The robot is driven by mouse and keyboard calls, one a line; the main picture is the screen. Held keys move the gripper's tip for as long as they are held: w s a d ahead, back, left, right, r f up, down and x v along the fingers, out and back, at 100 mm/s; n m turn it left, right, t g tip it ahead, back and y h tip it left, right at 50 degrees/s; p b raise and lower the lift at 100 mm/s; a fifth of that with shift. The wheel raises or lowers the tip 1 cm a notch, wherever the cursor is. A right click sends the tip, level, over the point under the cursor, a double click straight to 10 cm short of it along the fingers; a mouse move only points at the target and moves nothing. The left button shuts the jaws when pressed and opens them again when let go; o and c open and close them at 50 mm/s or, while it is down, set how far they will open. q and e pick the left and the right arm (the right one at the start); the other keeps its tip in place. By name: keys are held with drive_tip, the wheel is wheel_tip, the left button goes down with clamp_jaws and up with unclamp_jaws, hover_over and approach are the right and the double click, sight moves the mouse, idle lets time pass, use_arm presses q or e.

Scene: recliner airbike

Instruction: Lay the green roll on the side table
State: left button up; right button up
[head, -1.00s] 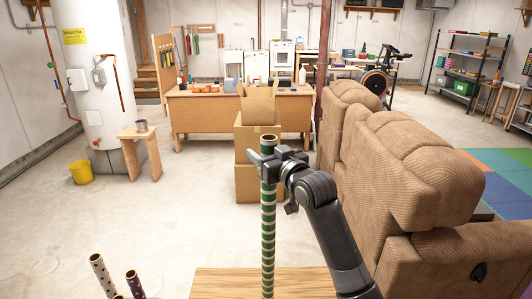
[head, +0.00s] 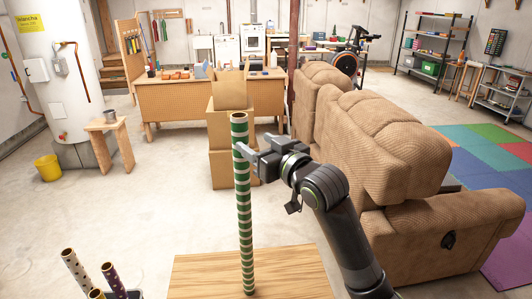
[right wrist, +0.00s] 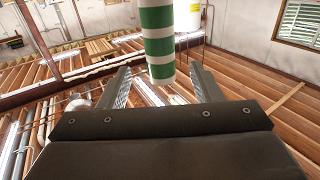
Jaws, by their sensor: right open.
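The green roll (head: 241,190), with white bands, stands upright, its lower end at the wooden top of the side table (head: 300,265) in the head view. My right gripper (head: 243,152) is open at the roll's upper part, coming from the right, with a finger beside the roll. In the right wrist view, the roll's end (right wrist: 158,45) shows between and beyond the two spread fingers (right wrist: 160,88). I cannot tell whether a finger touches it. My left gripper is out of view.
Other patterned rolls (head: 85,275) stand at the bottom left. A brown recliner (head: 385,150) is close on the right of my right arm. Cardboard boxes (head: 222,165) are stacked behind the roll. A wooden stool (head: 108,128) and yellow bucket (head: 47,167) stand at left. Bare floor lies between.

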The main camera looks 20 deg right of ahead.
drive_tip(key=shift+v, duration=1.3)
